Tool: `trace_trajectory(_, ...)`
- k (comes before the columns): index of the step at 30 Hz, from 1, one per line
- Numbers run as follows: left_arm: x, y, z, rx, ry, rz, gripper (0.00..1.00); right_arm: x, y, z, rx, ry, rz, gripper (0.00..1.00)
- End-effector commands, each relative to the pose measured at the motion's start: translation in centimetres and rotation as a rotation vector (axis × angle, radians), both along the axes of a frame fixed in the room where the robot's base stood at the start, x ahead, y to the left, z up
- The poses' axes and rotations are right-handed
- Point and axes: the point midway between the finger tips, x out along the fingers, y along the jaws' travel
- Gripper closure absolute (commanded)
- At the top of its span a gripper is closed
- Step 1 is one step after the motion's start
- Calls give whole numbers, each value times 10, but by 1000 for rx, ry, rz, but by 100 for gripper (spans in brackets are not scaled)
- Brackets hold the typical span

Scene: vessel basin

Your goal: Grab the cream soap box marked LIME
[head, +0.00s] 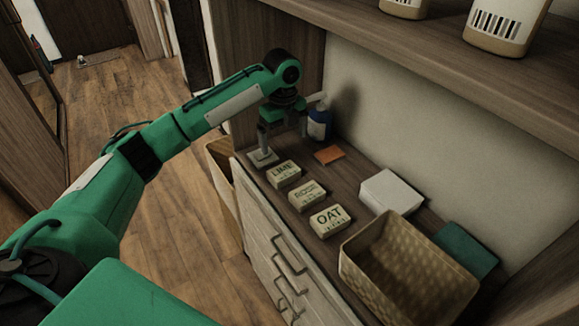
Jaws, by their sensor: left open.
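The cream soap box marked LIME (284,174) lies on the wooden counter, the farthest in a row of three cream boxes. A box whose lettering looks like ROSE (307,195) and one marked OAT (330,219) lie nearer along the row. My left gripper (282,153) points down over the counter just beyond the LIME box. Its fingers are apart with nothing between them. One finger is close to the far edge of the LIME box; I cannot tell whether they touch. My right gripper is not in view.
A blue bottle (319,122) and an orange flat piece (329,154) are behind the gripper. A white box (391,190), a woven basket (361,276) and a teal item (466,249) stand to the right. A shelf (440,55) overhangs the back.

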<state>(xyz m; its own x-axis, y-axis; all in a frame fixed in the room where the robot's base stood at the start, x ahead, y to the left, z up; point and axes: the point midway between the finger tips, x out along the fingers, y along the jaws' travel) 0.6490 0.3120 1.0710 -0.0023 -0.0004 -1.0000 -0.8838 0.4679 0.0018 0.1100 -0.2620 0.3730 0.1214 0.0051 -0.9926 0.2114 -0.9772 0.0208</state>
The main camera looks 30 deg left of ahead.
Motion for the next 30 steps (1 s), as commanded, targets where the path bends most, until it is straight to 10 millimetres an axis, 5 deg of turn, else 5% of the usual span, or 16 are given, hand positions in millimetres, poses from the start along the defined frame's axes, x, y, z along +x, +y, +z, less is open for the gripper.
trace_trajectory(9,-1,0,-60,1,4,1,0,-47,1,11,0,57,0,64)
trace_trajectory(21,0,0,-98,1,5,2,0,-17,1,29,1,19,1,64)
trace_trajectory(30,1,1,-131,1,2,0,0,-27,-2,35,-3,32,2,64)
